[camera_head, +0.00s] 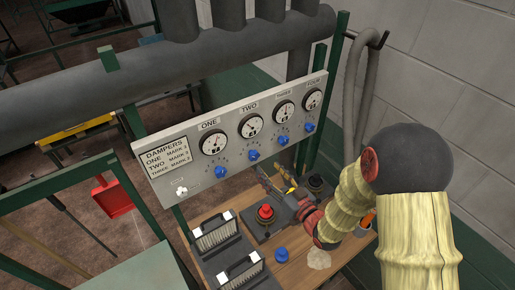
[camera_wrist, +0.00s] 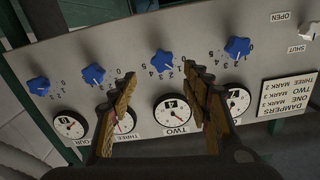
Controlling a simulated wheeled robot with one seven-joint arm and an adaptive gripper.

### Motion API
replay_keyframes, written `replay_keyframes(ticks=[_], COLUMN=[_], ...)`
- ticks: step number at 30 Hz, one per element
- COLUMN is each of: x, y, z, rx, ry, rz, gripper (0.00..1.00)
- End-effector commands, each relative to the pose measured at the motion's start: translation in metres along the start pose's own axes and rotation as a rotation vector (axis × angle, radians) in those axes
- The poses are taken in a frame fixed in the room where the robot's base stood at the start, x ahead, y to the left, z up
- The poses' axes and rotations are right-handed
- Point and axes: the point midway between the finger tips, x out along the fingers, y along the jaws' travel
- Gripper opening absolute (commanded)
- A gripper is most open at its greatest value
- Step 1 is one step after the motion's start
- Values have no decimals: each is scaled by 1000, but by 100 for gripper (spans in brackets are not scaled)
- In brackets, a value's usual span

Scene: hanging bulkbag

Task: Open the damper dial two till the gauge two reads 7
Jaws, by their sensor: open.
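Damper dial two, a blue star-shaped knob (camera_head: 253,155), sits on the grey panel below gauge two (camera_head: 250,126), a round white dial. The wrist view is upside down and shows the knob (camera_wrist: 162,62) above gauge two (camera_wrist: 173,112). The gauge's small digit window is too small to read surely. My gripper (camera_head: 276,184) is in front of the panel, below and right of the knob in the head view. In the wrist view its yellow-padded fingers (camera_wrist: 160,78) are spread, with the knob just beyond and between the tips. They seem apart from it.
Neighbouring blue knobs one (camera_head: 221,172) and three (camera_head: 283,140) flank the knob. A bench below holds a red button (camera_head: 265,212), a blue knob (camera_head: 281,254) and two brushes (camera_head: 214,236). A thick grey duct (camera_head: 150,75) runs above the panel.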

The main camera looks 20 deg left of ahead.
Motion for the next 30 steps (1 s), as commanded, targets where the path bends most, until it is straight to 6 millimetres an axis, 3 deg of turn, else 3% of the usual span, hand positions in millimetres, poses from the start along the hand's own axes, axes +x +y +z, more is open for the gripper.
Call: replay_keyframes(ticks=[5, 18, 30], x=[12, 71, 78], y=[-5, -4, -4], z=[-2, -3, -2], rx=[8, 7, 7], ry=[13, 11, 12], rz=[-13, -10, -10], gripper=[48, 48, 47])
